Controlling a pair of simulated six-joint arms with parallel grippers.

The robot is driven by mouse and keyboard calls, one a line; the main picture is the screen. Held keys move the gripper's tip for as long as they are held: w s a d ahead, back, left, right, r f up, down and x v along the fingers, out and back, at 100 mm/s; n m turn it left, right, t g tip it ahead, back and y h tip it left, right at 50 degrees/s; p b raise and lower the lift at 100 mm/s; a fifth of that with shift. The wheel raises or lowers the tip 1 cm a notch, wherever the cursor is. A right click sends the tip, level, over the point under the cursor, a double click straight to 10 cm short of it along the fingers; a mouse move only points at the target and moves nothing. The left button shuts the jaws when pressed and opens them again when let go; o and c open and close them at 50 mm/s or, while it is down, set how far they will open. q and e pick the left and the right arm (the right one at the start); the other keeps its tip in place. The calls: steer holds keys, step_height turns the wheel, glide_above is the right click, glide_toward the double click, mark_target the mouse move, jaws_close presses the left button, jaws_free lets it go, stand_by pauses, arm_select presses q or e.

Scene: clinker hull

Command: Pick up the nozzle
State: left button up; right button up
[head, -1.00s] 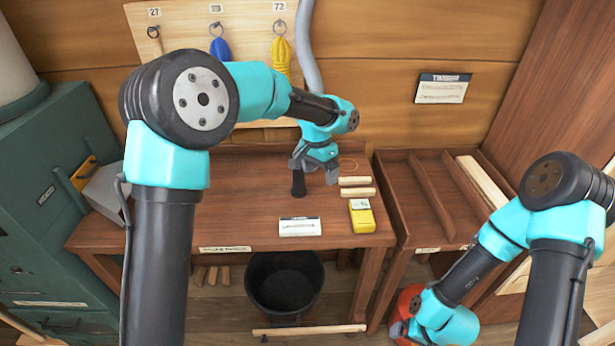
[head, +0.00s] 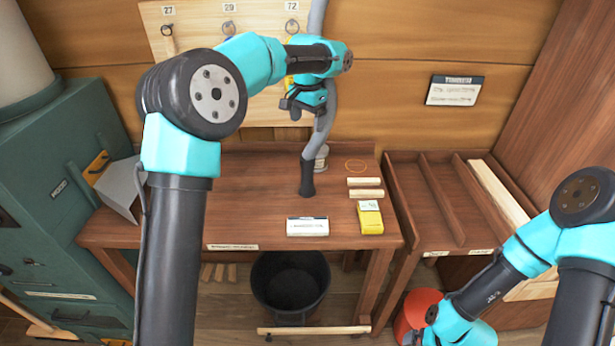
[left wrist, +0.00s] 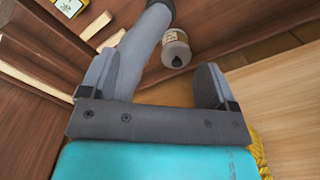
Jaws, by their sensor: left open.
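The nozzle (head: 307,178) is the black end piece of a grey hose (head: 325,128). It points down at the bench top, near its middle. My left gripper (head: 297,108) is open and empty, above the nozzle and beside the hose, near the wall board. In the left wrist view, the hose (left wrist: 143,40) runs up past the left finger of my open gripper (left wrist: 156,75). The dark nozzle (left wrist: 163,4) is cut off at the top edge there. My right gripper (head: 412,338) barely shows at the bottom edge, so its jaws cannot be made out.
A small jar (head: 321,158) stands just behind the nozzle. A black bucket (head: 290,285) stands below. The left half of the bench is clear.

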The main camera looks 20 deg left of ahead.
mark_target(307, 157)
arm_select(q)
step_height(307, 157, down, 11)
steer(key=shift+r, duration=0.1)
stand_by(0.3)
steer(key=shift+f, duration=2.65)
steer(key=shift+c, duration=0.4)
